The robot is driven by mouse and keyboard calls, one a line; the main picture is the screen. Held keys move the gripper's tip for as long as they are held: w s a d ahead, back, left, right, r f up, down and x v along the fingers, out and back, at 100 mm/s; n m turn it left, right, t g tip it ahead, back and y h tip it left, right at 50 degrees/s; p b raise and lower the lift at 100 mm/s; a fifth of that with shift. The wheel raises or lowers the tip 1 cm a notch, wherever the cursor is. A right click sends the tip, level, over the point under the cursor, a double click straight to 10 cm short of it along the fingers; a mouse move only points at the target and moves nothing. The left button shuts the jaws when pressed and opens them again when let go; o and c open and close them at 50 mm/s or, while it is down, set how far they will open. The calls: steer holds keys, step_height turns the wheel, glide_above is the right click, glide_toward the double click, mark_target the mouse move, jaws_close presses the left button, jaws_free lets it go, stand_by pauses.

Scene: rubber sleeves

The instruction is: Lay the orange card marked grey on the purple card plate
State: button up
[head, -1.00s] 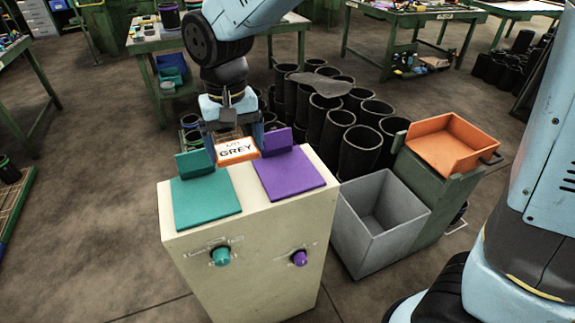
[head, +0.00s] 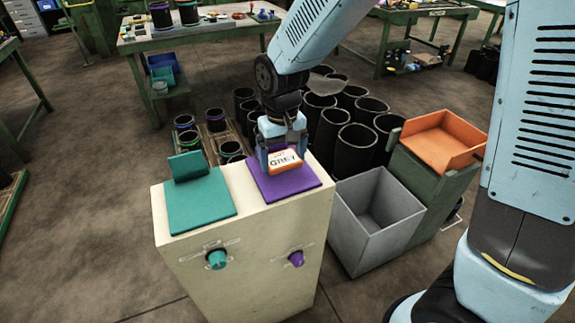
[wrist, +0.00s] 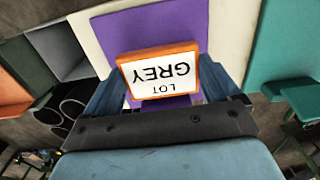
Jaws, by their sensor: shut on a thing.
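The orange card (head: 285,162) has a white face reading "LOT GREY". My gripper (head: 285,155) is shut on it, with a finger at each side. The card also shows in the wrist view (wrist: 160,72), upside down between my fingers (wrist: 165,88). The purple card plate (head: 292,190) lies on top of the cream cabinet, and the card is over its rear middle part. I cannot tell whether the card touches the plate. My gripper hides most of the plate's raised back. In the wrist view the purple plate (wrist: 150,30) spreads behind the card.
A teal plate (head: 200,208) with a raised back lies to the left on the cream cabinet (head: 245,265). A grey open bin (head: 375,225) and an orange tray (head: 440,145) stand to the right. Several black sleeves (head: 355,145) stand behind.

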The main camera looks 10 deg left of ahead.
mark_target(285, 158)
steer(key=shift+w+d+f, duration=0.15)
steer(key=shift+d+f, duration=0.05)
steer(key=shift+f, duration=0.1)
steer(key=shift+w+d+f, duration=0.1)
steer(key=shift+f, duration=1.55)
steer(key=o, duration=0.8)
steer(key=shift+f, duration=0.1)
